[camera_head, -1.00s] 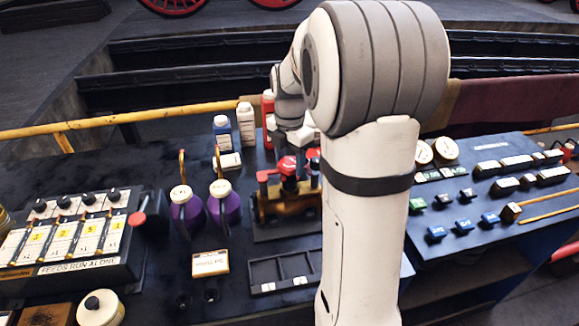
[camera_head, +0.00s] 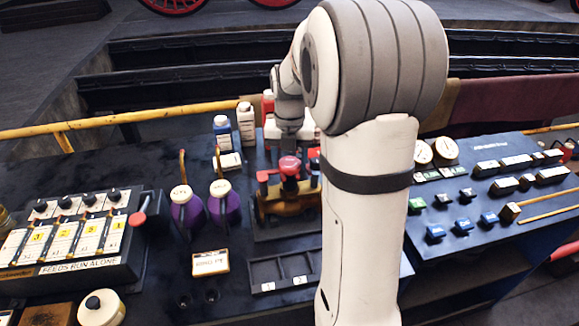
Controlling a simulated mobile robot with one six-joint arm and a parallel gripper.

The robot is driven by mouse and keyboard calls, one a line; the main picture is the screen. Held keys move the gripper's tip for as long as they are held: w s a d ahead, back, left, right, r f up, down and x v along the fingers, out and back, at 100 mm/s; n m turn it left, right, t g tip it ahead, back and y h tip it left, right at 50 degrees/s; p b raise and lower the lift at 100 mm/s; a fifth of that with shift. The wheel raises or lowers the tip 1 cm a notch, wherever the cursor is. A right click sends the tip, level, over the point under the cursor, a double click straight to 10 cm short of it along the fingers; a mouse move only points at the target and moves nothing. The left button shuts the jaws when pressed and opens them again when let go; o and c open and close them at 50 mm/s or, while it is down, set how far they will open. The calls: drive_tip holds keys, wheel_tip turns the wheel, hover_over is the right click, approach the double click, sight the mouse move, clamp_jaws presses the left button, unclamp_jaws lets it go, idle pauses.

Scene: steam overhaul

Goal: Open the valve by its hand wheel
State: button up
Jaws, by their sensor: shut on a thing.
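The valve has a brass body (camera_head: 284,204) on a dark base, left of my arm in the head view. Its red hand wheel (camera_head: 289,166) sits on top, with red parts to either side. My gripper (camera_head: 289,150) is above the valve, pointing down, and is shut on the hand wheel. The fingertips are small and partly hidden, so the exact grip on the rim cannot be made out.
Two purple oil cans (camera_head: 224,204) stand just left of the valve. A dark divided tray (camera_head: 282,272) lies in front. A lever box (camera_head: 75,238) is at left, and a button panel (camera_head: 490,195) at right.

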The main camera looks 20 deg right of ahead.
sight(290, 163)
drive_tip(key=o, duration=1.1)
drive_tip(key=shift+c, duration=1.2)
drive_tip(key=shift+r, duration=0.1)
drive_tip(key=shift+r+p, duration=2.25)
drive_tip(key=shift+r, duration=0.7)
